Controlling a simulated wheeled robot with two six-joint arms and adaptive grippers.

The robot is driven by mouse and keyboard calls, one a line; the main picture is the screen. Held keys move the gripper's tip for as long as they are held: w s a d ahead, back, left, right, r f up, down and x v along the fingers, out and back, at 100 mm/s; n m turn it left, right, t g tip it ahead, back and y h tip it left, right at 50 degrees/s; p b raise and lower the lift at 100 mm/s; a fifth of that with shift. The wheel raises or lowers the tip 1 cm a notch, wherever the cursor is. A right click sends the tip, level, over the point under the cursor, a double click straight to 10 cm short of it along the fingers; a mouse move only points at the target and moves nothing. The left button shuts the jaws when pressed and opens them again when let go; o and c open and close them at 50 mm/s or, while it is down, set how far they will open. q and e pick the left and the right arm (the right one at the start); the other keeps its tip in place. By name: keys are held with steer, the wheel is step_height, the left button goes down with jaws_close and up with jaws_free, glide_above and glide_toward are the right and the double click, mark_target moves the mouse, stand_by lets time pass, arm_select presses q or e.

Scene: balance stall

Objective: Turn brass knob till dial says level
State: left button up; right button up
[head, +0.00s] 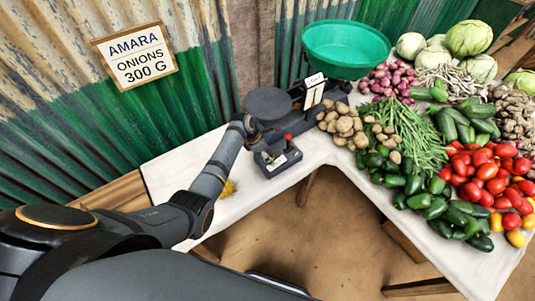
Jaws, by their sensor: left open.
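A dark balance scale stands on the white-topped table, with a round dark plate (268,103) on its left and a green bowl (345,48) at its right. A pale upright dial card (314,90) sits between them; its reading is too small to make out. My left gripper (254,137) is open, just in front of the round plate and close to the scale's left end. I cannot make out the brass knob, nor whether the gripper touches anything. My right gripper is not in view.
A dark box with a red knob (288,136) stands at the front edge, right of my gripper. Potatoes (343,124), green beans (413,133) and tomatoes (490,175) crowd the table's right side. A sign (135,55) reads "AMARA ONIONS 300 G".

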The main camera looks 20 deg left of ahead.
arm_select(q)
steer(key=shift+c, duration=1.3)
steer(key=c, duration=0.9)
steer(key=shift+o, duration=0.2)
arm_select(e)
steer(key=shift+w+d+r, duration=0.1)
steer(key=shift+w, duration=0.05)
